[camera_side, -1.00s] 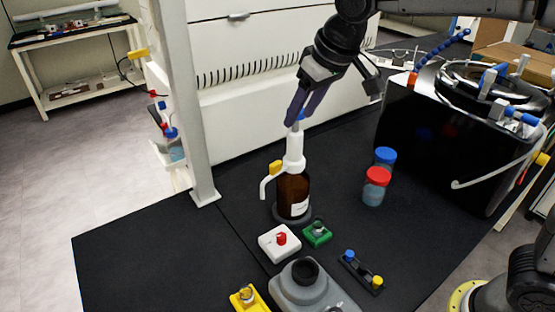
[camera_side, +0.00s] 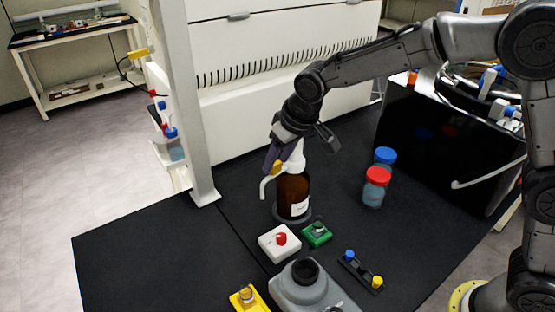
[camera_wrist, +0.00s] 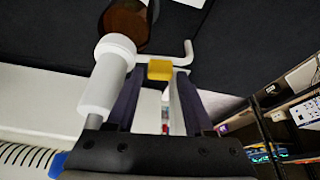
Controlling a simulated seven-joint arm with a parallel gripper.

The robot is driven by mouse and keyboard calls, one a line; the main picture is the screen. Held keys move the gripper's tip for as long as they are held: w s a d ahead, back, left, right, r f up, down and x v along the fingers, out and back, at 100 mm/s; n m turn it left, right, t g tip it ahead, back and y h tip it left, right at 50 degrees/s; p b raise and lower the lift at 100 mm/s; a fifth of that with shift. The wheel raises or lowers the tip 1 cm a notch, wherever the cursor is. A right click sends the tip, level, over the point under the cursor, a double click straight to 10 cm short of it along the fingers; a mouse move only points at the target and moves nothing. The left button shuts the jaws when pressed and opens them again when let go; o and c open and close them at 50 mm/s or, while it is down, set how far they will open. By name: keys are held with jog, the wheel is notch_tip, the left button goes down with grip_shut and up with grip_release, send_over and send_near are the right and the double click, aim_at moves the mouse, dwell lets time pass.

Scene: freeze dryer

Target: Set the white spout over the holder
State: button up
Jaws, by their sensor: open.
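The white spout (camera_side: 264,187) is a bent tube on the left side of the dispenser top of a brown bottle (camera_side: 293,192), with its tip pointing down. A yellow block (camera_wrist: 160,69) sits at the spout's root. My gripper (camera_side: 274,160) is open at the height of the dispenser head. In the wrist view, my fingers (camera_wrist: 160,80) lie either side of the yellow block, the spout running past their tips. I cannot tell whether they touch it. A white block with a red knob (camera_side: 279,243) and a green block (camera_side: 317,234) stand in front; which is the holder is unclear.
A grey vessel with a black neck (camera_side: 305,271), a yellow block (camera_side: 248,299) and a small dark rack (camera_side: 361,271) stand at the front. Blue- and red-capped jars (camera_side: 376,188) are to the right. A white post (camera_side: 190,120) rises at the left. The mat's left part is clear.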

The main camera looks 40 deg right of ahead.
jog(key=shift+w+f, duration=0.15)
jog(key=shift+f, duration=0.15)
grip_shut()
dwell(1.3)
